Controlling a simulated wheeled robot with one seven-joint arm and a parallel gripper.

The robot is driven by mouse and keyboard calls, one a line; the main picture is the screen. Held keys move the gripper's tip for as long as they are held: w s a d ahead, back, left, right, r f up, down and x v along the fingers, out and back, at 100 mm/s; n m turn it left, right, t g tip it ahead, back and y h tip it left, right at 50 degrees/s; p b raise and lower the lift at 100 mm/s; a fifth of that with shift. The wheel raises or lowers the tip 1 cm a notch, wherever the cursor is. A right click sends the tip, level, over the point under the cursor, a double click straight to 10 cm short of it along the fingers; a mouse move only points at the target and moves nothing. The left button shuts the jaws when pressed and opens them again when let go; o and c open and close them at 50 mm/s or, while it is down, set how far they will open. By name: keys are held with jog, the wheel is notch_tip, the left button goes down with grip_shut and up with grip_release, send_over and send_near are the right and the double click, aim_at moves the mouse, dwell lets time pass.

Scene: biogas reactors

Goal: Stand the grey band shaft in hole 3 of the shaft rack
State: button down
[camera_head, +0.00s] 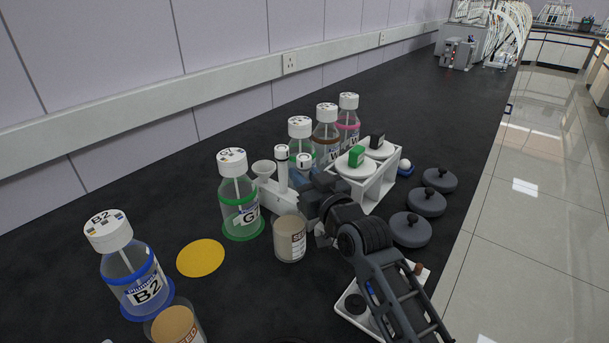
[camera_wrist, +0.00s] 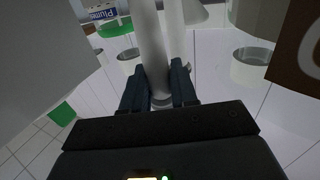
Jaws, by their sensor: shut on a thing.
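My gripper (camera_wrist: 157,85) is shut on a white upright shaft (camera_wrist: 150,45), which shows between its two fingers in the wrist view. In the head view a white-capped shaft (camera_head: 304,160) stands by the gripper and appears to be the held one. A second white shaft (camera_head: 282,170) stands just left of it; it also shows behind the held one in the wrist view (camera_wrist: 175,25). The white shaft rack (camera_head: 267,191) is partly hidden by my gripper. Round sockets (camera_wrist: 251,66) show in the wrist view. The grey band, hole numbers and the held shaft's seating cannot be made out.
A funnel (camera_head: 263,167), a green-ringed bottle (camera_head: 238,200) and a labelled beaker (camera_head: 290,240) crowd the rack. A white stand (camera_head: 385,184) with green and black blocks is behind my gripper. Several dark round weights (camera_head: 411,230) lie right.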

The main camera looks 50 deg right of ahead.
jog(key=c, duration=0.8)
grip_release()
jog(key=shift+s, duration=0.1)
jog(key=b+v, duration=0.1)
jog(key=v, duration=0.6)
jog(key=shift+s+a, duration=0.15)
jog(key=shift+s, duration=0.15)
jog(key=shift+r, duration=0.1)
notch_tip(320, 180, up, 6)
jog(key=p, duration=0.5)
